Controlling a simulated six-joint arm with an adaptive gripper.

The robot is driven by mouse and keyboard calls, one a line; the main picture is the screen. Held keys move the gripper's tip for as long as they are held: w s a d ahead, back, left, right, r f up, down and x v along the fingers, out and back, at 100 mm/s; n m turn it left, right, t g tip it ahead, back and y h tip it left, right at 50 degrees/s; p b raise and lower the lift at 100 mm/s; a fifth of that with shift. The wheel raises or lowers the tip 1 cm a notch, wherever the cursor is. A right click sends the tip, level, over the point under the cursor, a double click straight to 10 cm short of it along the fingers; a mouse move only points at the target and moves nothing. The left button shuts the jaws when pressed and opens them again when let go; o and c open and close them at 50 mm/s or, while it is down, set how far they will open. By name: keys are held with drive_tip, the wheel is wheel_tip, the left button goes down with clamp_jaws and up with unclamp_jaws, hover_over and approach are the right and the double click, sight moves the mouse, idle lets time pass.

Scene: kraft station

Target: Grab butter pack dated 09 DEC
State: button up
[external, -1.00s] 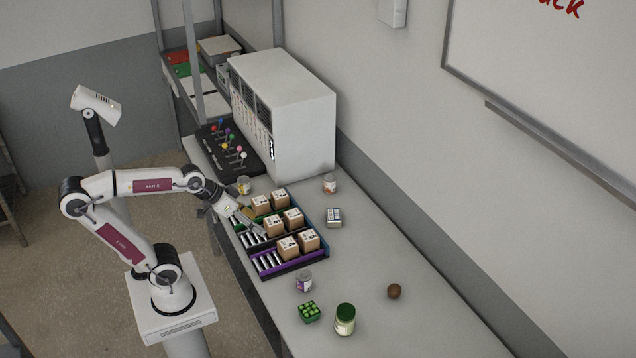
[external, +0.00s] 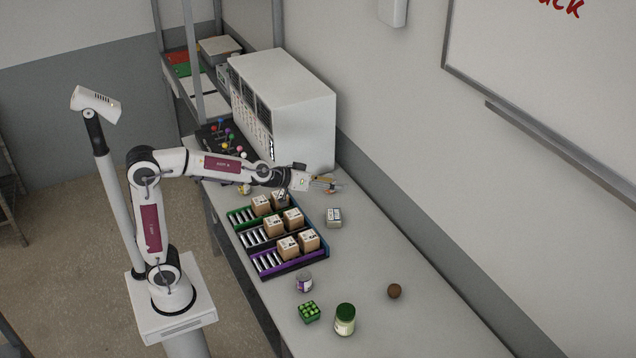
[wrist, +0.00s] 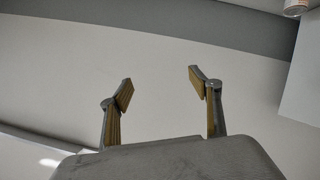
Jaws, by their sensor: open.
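Several brown boxes with white tops sit in pairs in a rack with green, dark and purple lanes (external: 268,263); one pair is at the purple lane's right end (external: 308,240). A small pale carton (external: 333,217) stands alone right of the rack. The dates are too small to read, so I cannot tell which thing is the 09 DEC butter pack. My gripper (external: 328,184) is above the far part of the counter, beyond the rack and the carton. In the wrist view, its fingers (wrist: 160,86) are apart with nothing between them.
A large white cabinet (external: 300,110) stands close behind my gripper. Near the front are a purple-labelled jar (external: 304,283), a green crate (external: 308,312), a green-lidded jar (external: 345,320) and a brown ball (external: 394,291). The counter's right middle is clear.

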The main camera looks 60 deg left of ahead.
drive_tip(key=w+a+f+n+y, duration=0.3)
drive_tip(key=w, duration=0.6)
drive_tip(key=n+g+y, duration=0.4)
drive_tip(key=n+y, duration=0.1)
drive_tip(key=y, duration=0.3)
hover_over(334, 217)
drive_tip(key=w+d, duration=0.3)
drive_tip(key=d, duration=0.3)
wheel_tip(334, 217, down, 17)
drive_tip(key=s+f+g, duration=0.1)
drive_tip(key=f, duration=0.2)
drive_tip(key=s+f+n+g+y, duration=0.1)
drive_tip(key=s+f+g, duration=0.1)
drive_tip(key=f, duration=0.1)
drive_tip(key=s+a+f+n+g+y, duration=0.1)
drive_tip(key=s+f, duration=0.1)
drive_tip(key=f, duration=0.1)
drive_tip(key=shift+a+f, duration=0.1)
drive_tip(key=shift+f, duration=0.15)
drive_tip(key=shift+a, duration=0.15)
drive_tip(key=shift+x, duration=1.2)
drive_tip(key=shift+a, duration=0.1)
drive_tip(key=shift+x, duration=2.5)
